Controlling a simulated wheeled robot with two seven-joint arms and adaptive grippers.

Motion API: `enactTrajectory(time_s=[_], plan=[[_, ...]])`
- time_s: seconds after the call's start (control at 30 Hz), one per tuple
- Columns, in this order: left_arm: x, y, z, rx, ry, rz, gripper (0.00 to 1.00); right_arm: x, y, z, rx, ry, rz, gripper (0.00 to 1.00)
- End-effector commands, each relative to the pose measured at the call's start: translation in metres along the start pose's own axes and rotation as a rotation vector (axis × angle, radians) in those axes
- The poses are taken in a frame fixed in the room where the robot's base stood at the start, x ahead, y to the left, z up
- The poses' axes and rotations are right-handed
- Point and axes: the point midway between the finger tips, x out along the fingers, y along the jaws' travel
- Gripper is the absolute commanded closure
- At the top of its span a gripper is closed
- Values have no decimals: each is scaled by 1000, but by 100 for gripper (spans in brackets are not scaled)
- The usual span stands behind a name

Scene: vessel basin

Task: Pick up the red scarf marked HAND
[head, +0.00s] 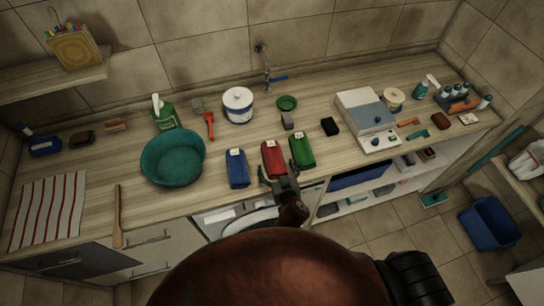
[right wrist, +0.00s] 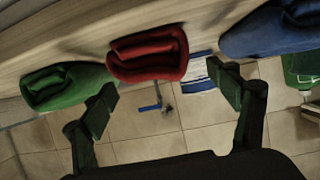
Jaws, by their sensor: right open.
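The red scarf (head: 273,160) lies folded on the counter's front part, between a blue folded scarf (head: 237,170) and a green folded scarf (head: 302,152). Each has a small white tag, too small to read. My right gripper (head: 281,184) is at the near end of the red scarf and partly covers it. In the right wrist view, the red scarf's rolled end (right wrist: 148,55) faces the open fingers (right wrist: 165,95), which are spread to either side of it. Nothing is between the fingers. My left gripper is not in view.
A teal basin (head: 172,158) stands left of the blue scarf. A white tub (head: 238,104), a faucet (head: 266,70) and a small green dish (head: 287,102) are behind. A black block (head: 330,127) and a grey-white appliance (head: 367,120) stand to the right. The counter's front edge is close.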

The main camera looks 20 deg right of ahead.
Motion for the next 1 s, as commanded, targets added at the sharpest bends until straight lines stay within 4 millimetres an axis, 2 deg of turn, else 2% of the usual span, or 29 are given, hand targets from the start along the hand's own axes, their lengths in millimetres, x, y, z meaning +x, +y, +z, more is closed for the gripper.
enactTrajectory(time_s=[0.17,0.27,0.43,0.57,0.7,1.0], plan=[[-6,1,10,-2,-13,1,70,18,4,-6,-2,1,7,19],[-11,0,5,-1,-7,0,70,34,4,-11,-2,1,7,19],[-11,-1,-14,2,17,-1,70,53,3,-9,0,-1,5,19],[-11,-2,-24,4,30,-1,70,56,3,-8,1,-1,4,19],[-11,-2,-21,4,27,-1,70,56,2,-8,1,-1,3,19],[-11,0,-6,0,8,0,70,56,1,-8,1,-1,3,39]])
